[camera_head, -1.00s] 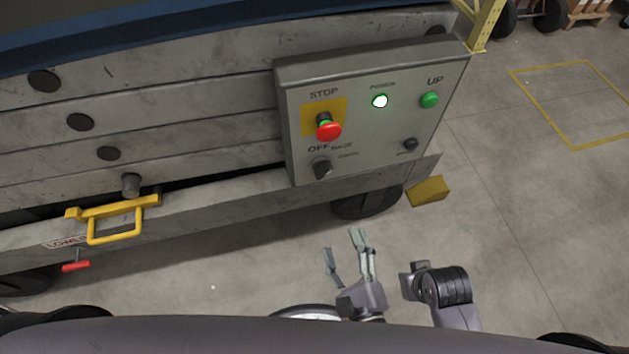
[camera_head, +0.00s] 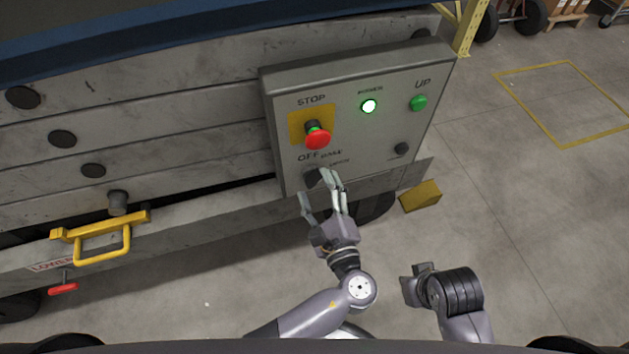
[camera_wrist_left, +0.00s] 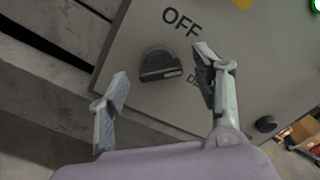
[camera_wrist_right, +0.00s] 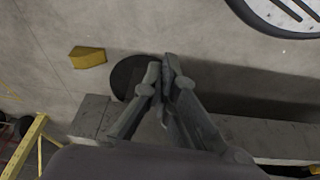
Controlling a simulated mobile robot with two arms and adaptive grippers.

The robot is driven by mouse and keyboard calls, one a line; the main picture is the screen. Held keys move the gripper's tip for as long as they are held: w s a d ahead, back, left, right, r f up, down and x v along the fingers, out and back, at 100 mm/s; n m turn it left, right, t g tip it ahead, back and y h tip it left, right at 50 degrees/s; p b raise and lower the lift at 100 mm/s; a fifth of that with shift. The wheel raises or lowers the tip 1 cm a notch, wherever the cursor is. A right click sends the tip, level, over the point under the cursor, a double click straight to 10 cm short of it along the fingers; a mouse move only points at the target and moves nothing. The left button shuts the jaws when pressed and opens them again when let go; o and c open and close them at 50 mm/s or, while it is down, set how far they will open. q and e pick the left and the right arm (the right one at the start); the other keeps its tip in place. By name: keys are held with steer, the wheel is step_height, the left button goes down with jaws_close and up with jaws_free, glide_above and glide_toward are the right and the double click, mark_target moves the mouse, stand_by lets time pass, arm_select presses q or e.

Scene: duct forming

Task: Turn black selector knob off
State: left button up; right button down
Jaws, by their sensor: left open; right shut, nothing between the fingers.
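The black selector knob (camera_wrist_left: 160,65) sits on the grey control panel (camera_wrist_left: 125,85), below the word OFF. In the left wrist view it shows between the spread fingers of my left gripper (camera_wrist_left: 160,85), a little beyond the fingertips. In the head view the knob (camera_head: 313,177) is partly covered by the fingers of my left gripper (camera_head: 318,188), which is open and empty in front of the panel's lower left. My right gripper (camera_wrist_right: 163,75) is shut and empty, pointing toward the floor area. In the head view its fingers are hardly visible.
A red stop button (camera_head: 317,139) on a yellow plate sits above the knob. A lit power lamp (camera_head: 369,106), a green UP button (camera_head: 418,103) and a small black knob (camera_head: 401,149) are to the right. A yellow handle (camera_head: 100,240) juts out at left.

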arm_select(q)
steer(key=shift+x, duration=1.15)
steer(key=shift+c, duration=0.5)
steer(key=c, duration=1.1)
